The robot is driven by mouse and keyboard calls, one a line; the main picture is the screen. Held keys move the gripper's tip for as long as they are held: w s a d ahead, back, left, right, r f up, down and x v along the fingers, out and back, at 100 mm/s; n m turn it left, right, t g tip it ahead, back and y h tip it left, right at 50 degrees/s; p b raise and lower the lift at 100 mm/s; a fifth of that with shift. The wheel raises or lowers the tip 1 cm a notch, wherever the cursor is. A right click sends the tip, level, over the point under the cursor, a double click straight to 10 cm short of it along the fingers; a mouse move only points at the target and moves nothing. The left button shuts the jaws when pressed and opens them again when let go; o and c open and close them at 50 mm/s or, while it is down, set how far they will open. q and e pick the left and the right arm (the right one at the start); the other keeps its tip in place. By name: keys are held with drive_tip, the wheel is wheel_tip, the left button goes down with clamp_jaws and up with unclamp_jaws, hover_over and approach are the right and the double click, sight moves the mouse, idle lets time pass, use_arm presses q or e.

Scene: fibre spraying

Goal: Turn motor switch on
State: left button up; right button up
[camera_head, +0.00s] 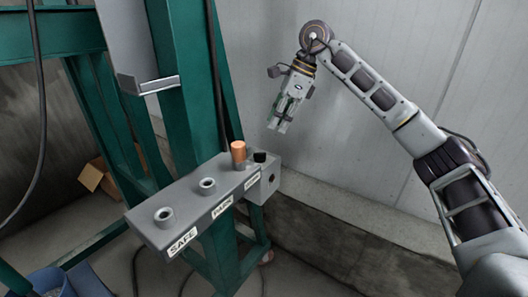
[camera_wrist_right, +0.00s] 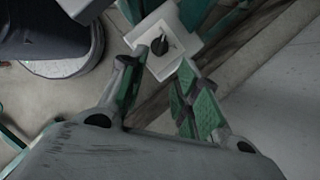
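A black rotary knob (camera_head: 260,156), which looks like the motor switch, stands on top of a small grey box (camera_head: 268,183) at the right end of the grey bar. In the right wrist view the black knob (camera_wrist_right: 159,46) sits on a pale square face (camera_wrist_right: 178,29), beyond the gap between my fingertips. My right gripper (camera_head: 279,125) hangs pointing down, above and slightly right of the knob and apart from it. Its green-padded fingers are open and empty in the right wrist view (camera_wrist_right: 157,66). My left gripper is not in view.
The grey bar (camera_head: 190,206) carries labels, including SAFE, two grey round sockets (camera_head: 207,186) and an upright copper-coloured cylinder (camera_head: 238,154) close left of the knob. A green steel frame (camera_head: 185,90) with hanging cables stands behind. A pale wall (camera_head: 400,50) is at right.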

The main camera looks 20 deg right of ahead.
sight(262, 153)
use_arm(q)
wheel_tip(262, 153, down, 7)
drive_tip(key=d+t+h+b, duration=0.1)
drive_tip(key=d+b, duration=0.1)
drive_tip(key=b, duration=0.1)
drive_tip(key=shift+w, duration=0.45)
use_arm(e)
drive_tip(key=x, duration=1.1)
drive_tip(key=shift+r, duration=0.1)
clamp_jaws()
